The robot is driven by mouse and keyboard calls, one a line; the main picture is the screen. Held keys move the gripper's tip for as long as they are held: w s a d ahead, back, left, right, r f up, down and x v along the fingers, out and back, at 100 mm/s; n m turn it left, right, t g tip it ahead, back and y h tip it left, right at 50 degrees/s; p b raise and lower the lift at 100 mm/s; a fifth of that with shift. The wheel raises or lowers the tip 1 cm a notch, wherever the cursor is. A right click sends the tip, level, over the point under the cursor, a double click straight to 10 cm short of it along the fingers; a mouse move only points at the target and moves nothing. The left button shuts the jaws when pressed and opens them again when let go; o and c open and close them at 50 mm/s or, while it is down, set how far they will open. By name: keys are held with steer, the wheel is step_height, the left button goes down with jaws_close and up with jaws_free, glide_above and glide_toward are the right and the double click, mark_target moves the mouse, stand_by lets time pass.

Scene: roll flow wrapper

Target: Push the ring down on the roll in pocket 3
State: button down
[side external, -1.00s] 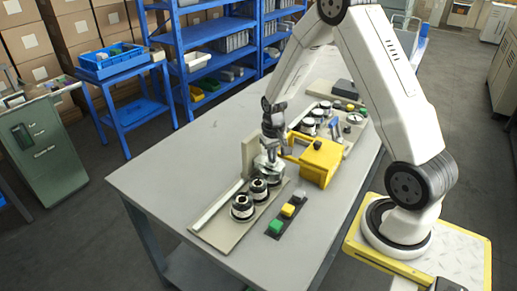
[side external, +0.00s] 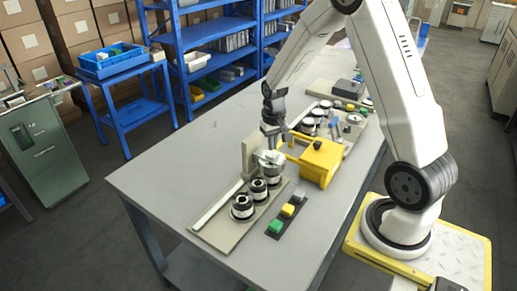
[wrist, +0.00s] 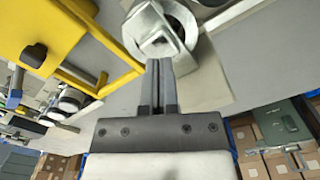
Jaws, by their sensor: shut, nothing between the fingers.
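Three dark rolls stand in a row on a beige plate (side external: 212,237): a front roll (side external: 242,208), a middle roll (side external: 258,190) and a back roll (side external: 274,172). No pocket numbers are readable. The back roll carries a shiny metal ring (side external: 268,157), also large in the wrist view (wrist: 181,24). Whether the ring sits fully down cannot be told. My gripper (side external: 275,148) is just above this back roll, pointing down. In the wrist view its fingers (wrist: 161,66) are closed together and empty, their tips close to the ring's lower edge; contact is unclear.
A yellow box-like unit (side external: 321,163) with a projecting arm stands close right of my gripper. An upright beige block (side external: 249,158) stands close left. A strip with green, yellow and grey blocks (side external: 288,210) lies in front. The table's left side (side external: 165,175) is clear.

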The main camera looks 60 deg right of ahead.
steer(key=shift+r, duration=2.1)
